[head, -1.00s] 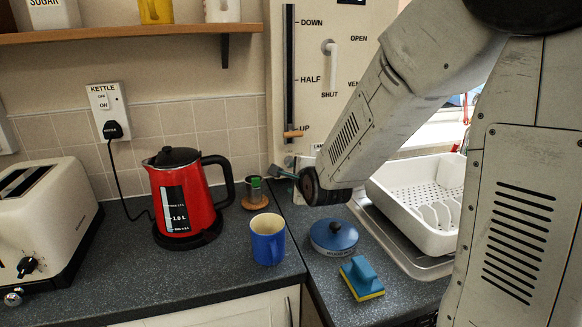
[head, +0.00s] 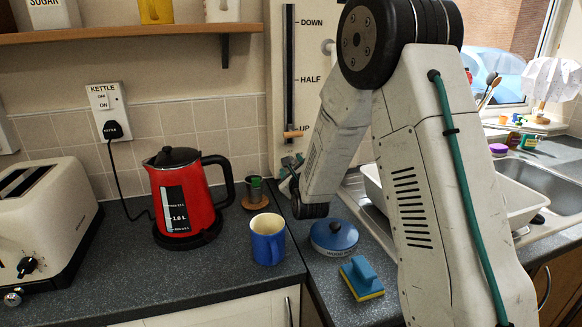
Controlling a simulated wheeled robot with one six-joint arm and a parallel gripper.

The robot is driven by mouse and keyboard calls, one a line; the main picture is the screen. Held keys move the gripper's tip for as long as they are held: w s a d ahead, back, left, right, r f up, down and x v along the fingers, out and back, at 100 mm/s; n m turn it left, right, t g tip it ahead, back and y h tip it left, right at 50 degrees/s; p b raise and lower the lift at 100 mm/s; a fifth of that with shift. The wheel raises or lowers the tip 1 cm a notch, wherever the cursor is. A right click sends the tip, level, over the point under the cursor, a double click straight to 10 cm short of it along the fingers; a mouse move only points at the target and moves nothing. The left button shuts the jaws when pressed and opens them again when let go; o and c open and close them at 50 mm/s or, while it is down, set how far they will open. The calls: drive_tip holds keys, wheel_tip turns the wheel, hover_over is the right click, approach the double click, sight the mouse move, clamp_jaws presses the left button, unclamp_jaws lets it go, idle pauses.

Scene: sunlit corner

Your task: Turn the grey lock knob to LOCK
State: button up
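My arm covers the lower right part of the pale control panel (head: 276,70) on the wall, where the knob may be. A black slide rail (head: 289,65) on the panel is marked DOWN, HALF and UP, with its wooden handle (head: 293,134) at UP. A small part of my gripper (head: 290,172) shows low in front of the panel, behind the blue mug and left of my wrist. My arm hides most of it, so its fingers are unclear.
A blue mug (head: 268,240), a red kettle (head: 182,195), a small green-topped item on a wooden base (head: 256,196), a blue round lidded tin (head: 334,238) and a blue sponge (head: 362,277) stand on the worktop.

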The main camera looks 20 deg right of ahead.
drive_tip(key=shift+w+d, duration=0.1)
drive_tip(key=shift+w, duration=0.3)
drive_tip(key=c, duration=0.9)
drive_tip(key=shift+c, duration=0.2)
drive_tip(key=shift+n, duration=0.3)
drive_tip(key=n, duration=0.7)
drive_tip(key=n+t, duration=0.1)
drive_tip(key=n, duration=0.3)
drive_tip(key=shift+s+f+n+y, duration=0.1)
drive_tip(key=shift+f+n+y, duration=0.2)
drive_tip(key=shift+y, duration=0.1)
drive_tip(key=shift+n, duration=0.3)
